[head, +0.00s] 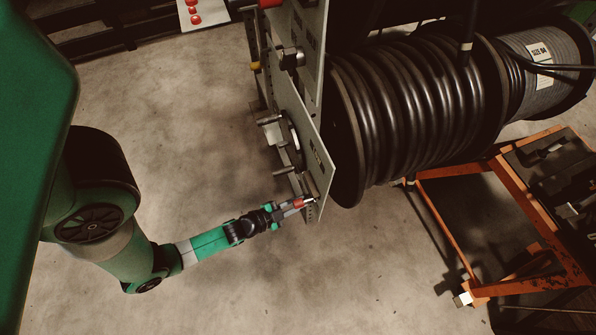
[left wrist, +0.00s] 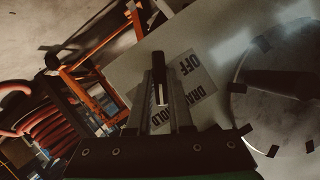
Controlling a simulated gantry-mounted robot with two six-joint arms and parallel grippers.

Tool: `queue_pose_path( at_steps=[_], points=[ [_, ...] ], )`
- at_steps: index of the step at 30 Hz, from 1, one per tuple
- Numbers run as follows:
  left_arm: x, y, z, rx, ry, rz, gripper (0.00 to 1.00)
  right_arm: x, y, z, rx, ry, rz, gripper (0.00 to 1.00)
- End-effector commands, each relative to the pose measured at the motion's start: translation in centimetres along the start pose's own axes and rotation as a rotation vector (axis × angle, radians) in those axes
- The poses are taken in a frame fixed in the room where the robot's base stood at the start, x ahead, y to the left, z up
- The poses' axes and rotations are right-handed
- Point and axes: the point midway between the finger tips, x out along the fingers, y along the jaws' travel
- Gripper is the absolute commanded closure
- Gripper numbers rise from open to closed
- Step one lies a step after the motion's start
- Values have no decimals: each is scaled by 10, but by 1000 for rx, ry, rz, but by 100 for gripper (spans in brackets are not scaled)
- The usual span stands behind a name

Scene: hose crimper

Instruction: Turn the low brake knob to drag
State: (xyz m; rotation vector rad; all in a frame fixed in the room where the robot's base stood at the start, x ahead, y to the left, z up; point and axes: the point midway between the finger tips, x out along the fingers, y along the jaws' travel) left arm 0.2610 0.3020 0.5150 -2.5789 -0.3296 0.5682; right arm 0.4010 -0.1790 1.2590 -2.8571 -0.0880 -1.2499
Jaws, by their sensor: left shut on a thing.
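My left gripper (head: 288,207) reaches from the left to the lower end of the grey upright panel (head: 313,165). It is shut on the low brake knob, which the fingers mostly hide; a small red part (head: 298,202) shows at the fingertips. In the left wrist view the closed fingers (left wrist: 160,85) lie in front of a pale label (left wrist: 190,72) reading OFF, DRAG and HOLD, partly covered. The words appear turned in this view. I cannot tell which word the knob points to. My right gripper is not in view.
A large round grey disc (left wrist: 290,100) with a dark bar is beside the label. A black hose reel (head: 400,115) stands right of the panel. An orange cart (head: 437,225) is at the lower right. The floor (head: 190,110) left of the panel is clear.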

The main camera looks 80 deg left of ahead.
Motion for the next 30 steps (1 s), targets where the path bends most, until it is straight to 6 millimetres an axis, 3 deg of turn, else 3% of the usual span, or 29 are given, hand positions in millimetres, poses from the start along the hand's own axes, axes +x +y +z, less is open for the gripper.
queue_pose_path(
  at_steps=[14, 21, 30],
  points=[
    [-2, -6, -6, -138, -3, 53, 100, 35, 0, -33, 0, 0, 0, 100],
    [-1, -9, -5, -323, -3, 127, 100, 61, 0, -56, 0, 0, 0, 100],
    [2, -8, 0, -586, 1, 237, 100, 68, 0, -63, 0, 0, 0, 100]
  ],
)
